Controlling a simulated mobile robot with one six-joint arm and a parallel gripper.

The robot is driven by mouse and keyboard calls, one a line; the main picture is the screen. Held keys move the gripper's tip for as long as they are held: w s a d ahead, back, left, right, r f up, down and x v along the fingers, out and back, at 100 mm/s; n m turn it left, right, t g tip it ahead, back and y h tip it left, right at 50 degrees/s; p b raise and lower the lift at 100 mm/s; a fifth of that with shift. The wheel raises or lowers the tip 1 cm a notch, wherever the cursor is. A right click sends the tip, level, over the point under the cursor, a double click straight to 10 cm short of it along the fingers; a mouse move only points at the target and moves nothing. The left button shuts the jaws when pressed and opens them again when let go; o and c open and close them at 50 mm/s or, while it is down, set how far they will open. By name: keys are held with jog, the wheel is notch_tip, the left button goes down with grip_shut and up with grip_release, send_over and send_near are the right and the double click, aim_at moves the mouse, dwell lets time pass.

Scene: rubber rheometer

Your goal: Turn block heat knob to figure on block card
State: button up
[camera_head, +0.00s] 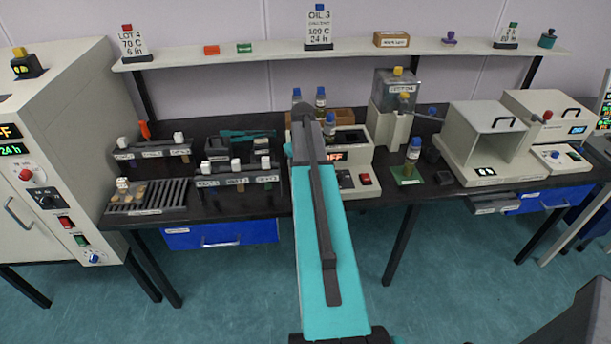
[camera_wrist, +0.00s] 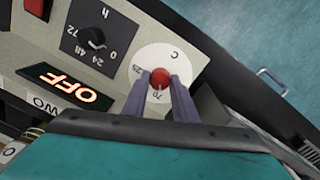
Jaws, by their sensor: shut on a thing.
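The red block heat knob (camera_wrist: 160,76) sits on a white round dial (camera_wrist: 172,54) marked C, with 25 and 70 legible, in the wrist view. My gripper (camera_wrist: 159,83) is shut on the knob, a finger on each side. I cannot tell where the knob points; the fingers hide part of the dial. The block heater (camera_head: 352,154) stands mid-bench in the head view, partly behind my arm. Its display (camera_wrist: 64,87) reads OFF. A card (camera_head: 319,28) on the shelf above reads OIL 3, 100 C, 24 h. My gripper is not distinguishable in the head view.
A black knob (camera_wrist: 92,38) on an hour dial is beside the red knob. An oven (camera_head: 45,130) stands at the left, and tube racks (camera_head: 238,180) are on the bench. Bottles (camera_head: 413,150) and a white box (camera_head: 487,141) stand to the right. Floor in front is clear.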

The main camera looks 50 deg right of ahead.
jog(key=m, duration=0.6)
jog(key=shift+w+b, duration=0.15)
jog(key=shift+b, duration=0.2)
jog(key=m, duration=0.6)
jog(key=shift+d, duration=0.1)
jog(key=shift+r, duration=0.1)
jog(key=o, duration=1)
jog(key=shift+o, duration=0.2)
jog(key=shift+b, duration=0.3)
notch_tip(320, 180, up, 14)
jog(key=b, duration=0.3)
jog(key=shift+w, duration=0.3)
jog(key=shift+f, duration=0.2)
